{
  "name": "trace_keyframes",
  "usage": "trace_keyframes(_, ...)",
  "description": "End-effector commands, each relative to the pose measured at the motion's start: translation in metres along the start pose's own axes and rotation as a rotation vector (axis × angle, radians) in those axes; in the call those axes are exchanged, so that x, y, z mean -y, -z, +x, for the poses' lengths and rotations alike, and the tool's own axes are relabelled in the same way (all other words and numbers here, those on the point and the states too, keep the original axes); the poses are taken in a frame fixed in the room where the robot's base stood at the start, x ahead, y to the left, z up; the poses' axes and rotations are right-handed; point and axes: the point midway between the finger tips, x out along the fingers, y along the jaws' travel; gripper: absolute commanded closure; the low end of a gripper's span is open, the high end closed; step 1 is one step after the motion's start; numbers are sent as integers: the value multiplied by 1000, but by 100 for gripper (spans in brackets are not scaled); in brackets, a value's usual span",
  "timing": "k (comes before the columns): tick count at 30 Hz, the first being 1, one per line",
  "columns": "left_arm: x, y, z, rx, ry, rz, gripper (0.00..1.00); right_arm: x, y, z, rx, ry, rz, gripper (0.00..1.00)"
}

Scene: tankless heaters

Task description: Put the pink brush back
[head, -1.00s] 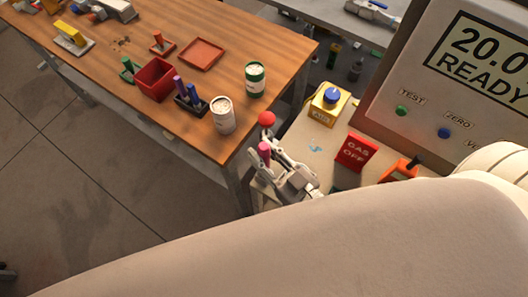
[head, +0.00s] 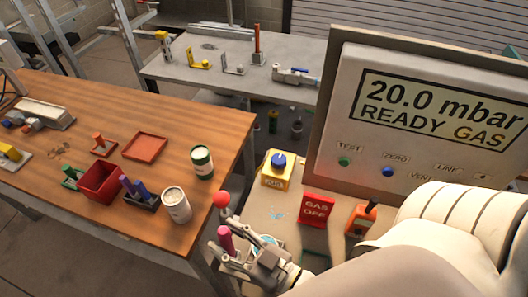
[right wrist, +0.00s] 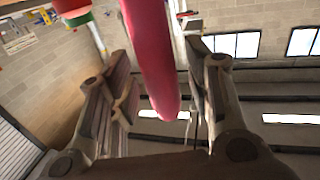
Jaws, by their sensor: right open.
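The pink brush (head: 226,239) shows as a pink handle at the lower middle of the head view, beside the edge of the pale bench. My right gripper (head: 228,246) is open with its fingers around the handle. In the right wrist view the pink handle (right wrist: 153,60) stands between the two spread finger pads, with gaps at both sides. Its lower end and what supports it are hidden. A dark holder (head: 141,201) on the wooden table carries a purple and a blue upright handle. My left gripper is not in view.
A red ball (head: 221,199) is close behind my right gripper. A white tin (head: 176,205) and a green-banded tin (head: 202,162) stand near the table edge. A yellow box (head: 277,170), a red GAS OFF block (head: 316,209) and the display panel (head: 425,115) are to the right.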

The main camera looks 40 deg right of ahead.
Motion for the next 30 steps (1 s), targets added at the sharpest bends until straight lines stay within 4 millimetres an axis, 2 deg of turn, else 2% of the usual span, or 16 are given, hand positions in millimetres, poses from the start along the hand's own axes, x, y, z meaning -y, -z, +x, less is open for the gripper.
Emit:
trace_keyframes(12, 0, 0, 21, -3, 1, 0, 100, 0, -4, -70, 4, 2, 0, 54)
trace_keyframes(18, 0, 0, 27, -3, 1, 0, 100, 0, -2, -96, 2, 1, 1, 54)
trace_keyframes(24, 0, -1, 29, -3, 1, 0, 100, 0, -1, -109, 0, 1, 1, 54)
trace_keyframes(30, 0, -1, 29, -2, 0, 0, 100, 0, 0, -110, -2, 1, 1, 54)
